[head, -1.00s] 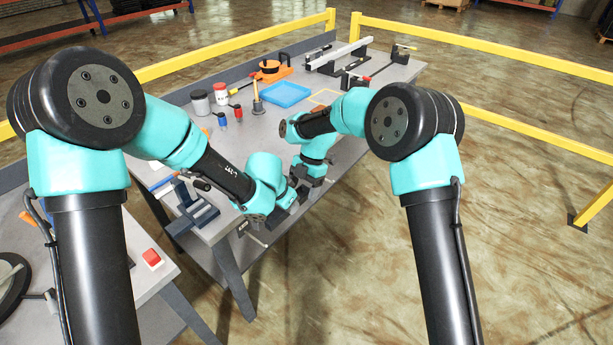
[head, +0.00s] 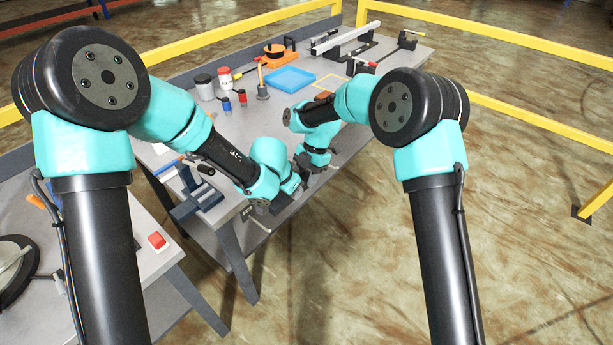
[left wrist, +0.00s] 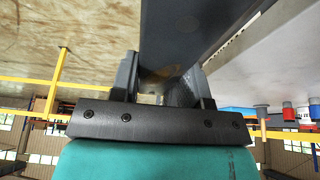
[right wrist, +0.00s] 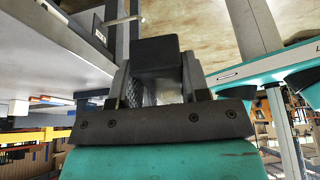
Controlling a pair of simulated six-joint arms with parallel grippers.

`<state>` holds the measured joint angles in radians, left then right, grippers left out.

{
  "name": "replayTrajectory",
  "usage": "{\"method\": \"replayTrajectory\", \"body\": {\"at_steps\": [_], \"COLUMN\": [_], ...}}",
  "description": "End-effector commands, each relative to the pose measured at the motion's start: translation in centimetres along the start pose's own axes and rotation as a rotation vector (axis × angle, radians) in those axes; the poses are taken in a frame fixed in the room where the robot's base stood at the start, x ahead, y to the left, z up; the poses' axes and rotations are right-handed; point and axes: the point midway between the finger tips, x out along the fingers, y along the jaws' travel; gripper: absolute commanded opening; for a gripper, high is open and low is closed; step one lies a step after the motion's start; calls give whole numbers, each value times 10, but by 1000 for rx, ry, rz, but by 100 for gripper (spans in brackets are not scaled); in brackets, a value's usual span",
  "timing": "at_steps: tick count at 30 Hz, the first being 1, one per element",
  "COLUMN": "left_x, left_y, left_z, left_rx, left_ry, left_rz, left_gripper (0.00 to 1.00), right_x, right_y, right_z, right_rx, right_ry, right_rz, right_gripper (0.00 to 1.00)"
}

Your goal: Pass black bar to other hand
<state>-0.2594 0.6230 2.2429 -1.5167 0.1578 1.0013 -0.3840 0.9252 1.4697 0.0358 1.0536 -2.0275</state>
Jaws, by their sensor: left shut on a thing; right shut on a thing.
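The black bar shows in the left wrist view (left wrist: 205,30) as a long dark beam running between the fingers of my left gripper (left wrist: 165,85), which is shut on it. In the right wrist view the dark square end of the bar (right wrist: 156,54) sits between the fingers of my right gripper (right wrist: 155,85), which is also shut on it. In the head view my left gripper (head: 289,187) and my right gripper (head: 308,164) are close together near the table's front edge. The bar is mostly hidden there by my arms.
The grey worktable (head: 330,75) carries a blue tray (head: 288,79), a hammer (head: 262,84), small red and blue pieces and a blue vise-like fixture (head: 190,190). A red button (head: 158,240) is on the nearer left table. Yellow rails (head: 500,38) stand behind; the floor at right is clear.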

Motion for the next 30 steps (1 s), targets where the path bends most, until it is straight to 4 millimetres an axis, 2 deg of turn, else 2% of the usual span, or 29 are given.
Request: {"method": "replayTrajectory", "body": {"at_steps": [2, 3, 12, 22, 30], "left_x": [0, 0, 0, -1, -10], "left_y": [-1, -1, 0, 0, -1], "left_z": [0, 0, 0, 0, -1], "left_rx": [-1, -1, -1, 0, -1], "left_ry": [0, 0, 0, 0, 1], "left_rz": [-1, -1, -1, -1, -4], "left_gripper": [9, 43, 72, 72, 72], "right_x": [0, 0, 0, 0, 0], "right_y": [0, 0, 0, 0, 0], "right_z": [0, 0, 0, 0, 0], "right_rx": [0, 0, 0, 0, 0], "right_ry": [0, 0, 0, 0, 0], "right_rz": [-1, 0, 0, 0, 0], "right_gripper": [12, 9, 9, 9, 9]}}
